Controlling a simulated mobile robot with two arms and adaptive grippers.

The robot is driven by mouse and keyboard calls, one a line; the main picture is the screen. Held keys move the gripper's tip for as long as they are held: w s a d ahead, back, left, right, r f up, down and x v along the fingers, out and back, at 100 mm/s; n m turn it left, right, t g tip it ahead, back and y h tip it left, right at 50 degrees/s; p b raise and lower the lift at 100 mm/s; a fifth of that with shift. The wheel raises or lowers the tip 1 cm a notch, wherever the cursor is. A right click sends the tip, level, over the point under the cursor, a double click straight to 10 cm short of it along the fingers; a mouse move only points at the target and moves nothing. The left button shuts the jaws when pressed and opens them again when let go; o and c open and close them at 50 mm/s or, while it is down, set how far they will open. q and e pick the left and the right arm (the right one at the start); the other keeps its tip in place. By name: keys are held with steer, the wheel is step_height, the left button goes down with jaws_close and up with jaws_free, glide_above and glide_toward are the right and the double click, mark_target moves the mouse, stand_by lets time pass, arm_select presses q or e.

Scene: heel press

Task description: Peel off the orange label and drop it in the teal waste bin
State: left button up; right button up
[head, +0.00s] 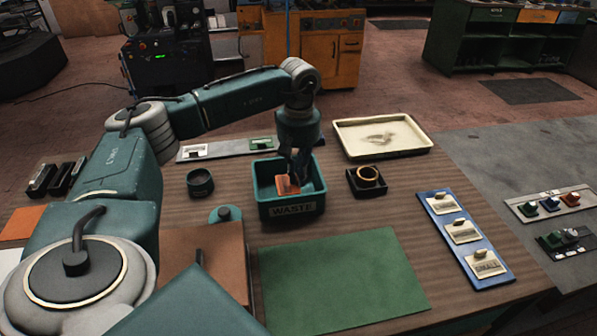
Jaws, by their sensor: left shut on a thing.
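The orange label (287,184) is a small orange piece held in my left gripper (292,174). My left gripper points down and is shut on the label. It is over the teal waste bin (290,210), with the label inside the outline of the bin's opening. I cannot tell how far the label is above the bin floor. The bin stands on the wooden table and has the word WASTE on its front. My right gripper is not in view.
A cream tray (382,154) stands behind and right of the bin. A black block with a ring (367,181) is close on the right, and a dark round cup (200,183) on the left. A green mat (342,281) lies in front. A blue strip with plates (463,236) lies at the right.

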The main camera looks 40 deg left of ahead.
arm_select(q)
steer(key=shift+f, duration=0.5)
steer(key=o, duration=1.2)
steer(key=shift+o, duration=0.6)
steer(key=shift+r+p, duration=1.95)
steer(key=shift+r, duration=0.9)
steer(key=shift+r+p, duration=0.4)
steer(key=shift+r, duration=0.3)
